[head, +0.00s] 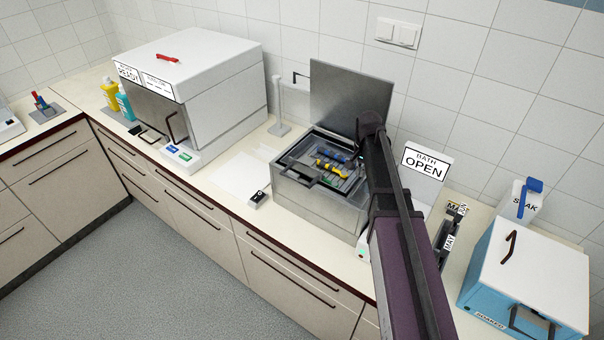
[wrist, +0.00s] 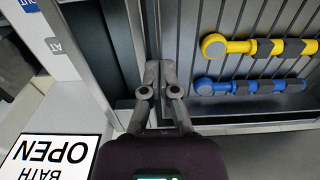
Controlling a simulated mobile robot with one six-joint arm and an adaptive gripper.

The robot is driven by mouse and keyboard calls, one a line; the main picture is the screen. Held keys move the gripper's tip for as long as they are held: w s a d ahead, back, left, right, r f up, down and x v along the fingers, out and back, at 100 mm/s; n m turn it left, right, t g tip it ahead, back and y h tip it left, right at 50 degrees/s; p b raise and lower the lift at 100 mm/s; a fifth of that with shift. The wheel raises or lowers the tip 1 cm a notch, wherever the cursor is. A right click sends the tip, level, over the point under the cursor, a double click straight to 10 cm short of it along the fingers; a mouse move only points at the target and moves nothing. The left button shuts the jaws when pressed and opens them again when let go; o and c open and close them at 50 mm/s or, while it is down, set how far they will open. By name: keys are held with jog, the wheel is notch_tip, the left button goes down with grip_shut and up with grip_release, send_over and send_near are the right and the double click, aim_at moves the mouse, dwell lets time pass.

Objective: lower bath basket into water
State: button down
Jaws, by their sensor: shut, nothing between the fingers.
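The ultrasonic-type bath (head: 305,205) is a grey metal box on the counter, with its lid (head: 350,95) standing open. Inside it sits the slatted basket (wrist: 290,50) holding yellow (wrist: 250,46) and blue (wrist: 250,86) instruments, also seen in the head view. The basket's height relative to the water cannot be told. My gripper (wrist: 159,68) is shut and empty, its fingertips over the edge strip beside the basket's left side in the wrist view. I cannot tell whether they touch anything. In the head view my arm hides the gripper and part of the bath's right side.
A sign reading BATH OPEN (head: 425,163) stands right of the bath. Further right are a blue-sided box with a white lid (head: 530,255) and a SOAK stand (head: 522,200). A large white machine (head: 195,80) stands left.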

jog(key=shift+s+f+b, duration=0.1)
jog(key=shift+f+b, duration=0.55)
jog(key=shift+f, duration=0.1)
jog(key=shift+r, duration=0.15)
notch_tip(320, 180, up, 8)
jog(key=p, duration=0.8)
dwell(0.4)
dwell(0.5)
jog(key=s+n, duration=0.7)
jog(key=s, duration=1.1)
notch_tip(320, 180, down, 12)
jog(key=s+b, duration=0.2)
jog(key=b, duration=1)
jog(key=shift+f, duration=0.25)
